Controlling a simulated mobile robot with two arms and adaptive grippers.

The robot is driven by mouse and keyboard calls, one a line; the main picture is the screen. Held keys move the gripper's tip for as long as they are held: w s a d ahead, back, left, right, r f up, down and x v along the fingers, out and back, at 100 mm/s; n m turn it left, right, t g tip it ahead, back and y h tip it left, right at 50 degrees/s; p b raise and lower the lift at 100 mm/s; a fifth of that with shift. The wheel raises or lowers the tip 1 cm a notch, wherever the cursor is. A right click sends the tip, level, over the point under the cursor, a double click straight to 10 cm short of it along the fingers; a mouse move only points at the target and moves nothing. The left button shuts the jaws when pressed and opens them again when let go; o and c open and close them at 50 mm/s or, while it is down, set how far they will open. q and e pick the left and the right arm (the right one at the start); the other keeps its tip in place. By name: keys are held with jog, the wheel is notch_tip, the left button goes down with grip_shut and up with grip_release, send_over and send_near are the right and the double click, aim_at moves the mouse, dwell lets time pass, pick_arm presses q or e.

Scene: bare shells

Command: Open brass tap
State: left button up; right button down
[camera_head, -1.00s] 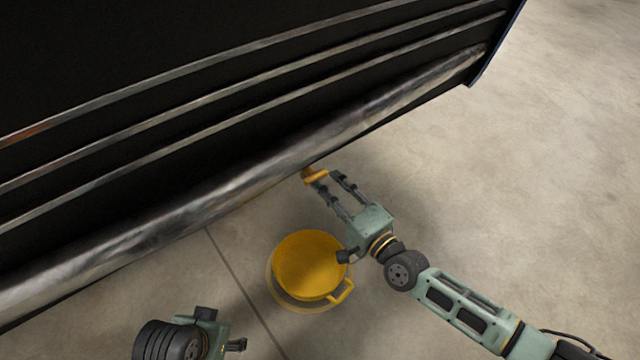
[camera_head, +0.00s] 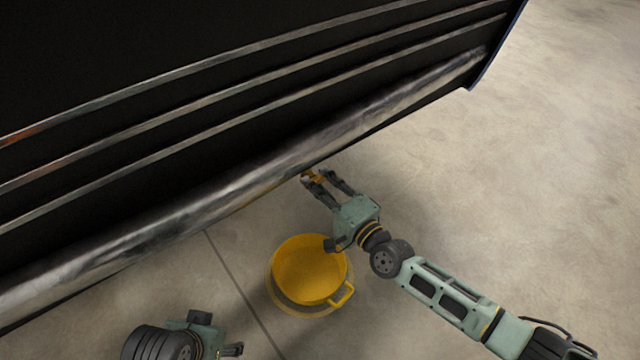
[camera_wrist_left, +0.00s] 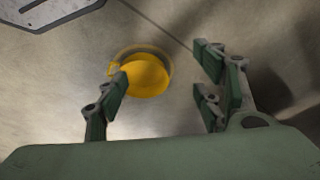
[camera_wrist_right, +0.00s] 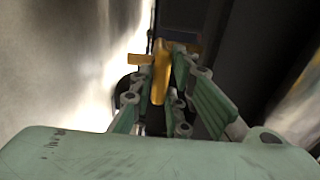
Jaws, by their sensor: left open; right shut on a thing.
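The brass tap (camera_head: 309,178) sticks out from under the lower edge of the dark shell, and most of it is hidden by my right gripper. My right gripper (camera_head: 325,184) is shut on the tap. In the right wrist view the tap (camera_wrist_right: 160,72) shows as a yellow-brass piece between the fingers of my right gripper (camera_wrist_right: 162,98). My left gripper (camera_wrist_left: 165,85) is open and empty, with bare floor and a yellow pot beyond its fingers; in the head view it is low at the left.
A yellow pot (camera_head: 310,272) with a side handle stands on the floor below my right gripper, within a pale ring. The large dark shell (camera_head: 150,120) with metal strips fills the upper left. The concrete floor (camera_head: 540,150) to the right is clear.

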dwell(0.4)
jog(key=shift+n, duration=0.6)
jog(key=n, duration=0.3)
jog(key=shift+p, duration=0.4)
jog(key=shift+n, duration=0.6)
jog(key=n+p, duration=0.1)
jog(key=n, duration=0.3)
jog(key=shift+d+n, duration=0.1)
jog(key=shift+n, duration=0.2)
jog(key=n+p, duration=0.1)
jog(key=n, duration=0.3)
pick_arm(q)
notch_tip(320, 180, down, 14)
jog(key=p, duration=0.1)
jog(key=shift+g, duration=0.4)
pick_arm(e)
jog(key=shift+n, duration=2)
pick_arm(q)
jog(key=shift+s+d+r, duration=0.1)
jog(key=shift+s, duration=0.05)
pick_arm(e)
jog(key=c, duration=1.7)
grip_release()
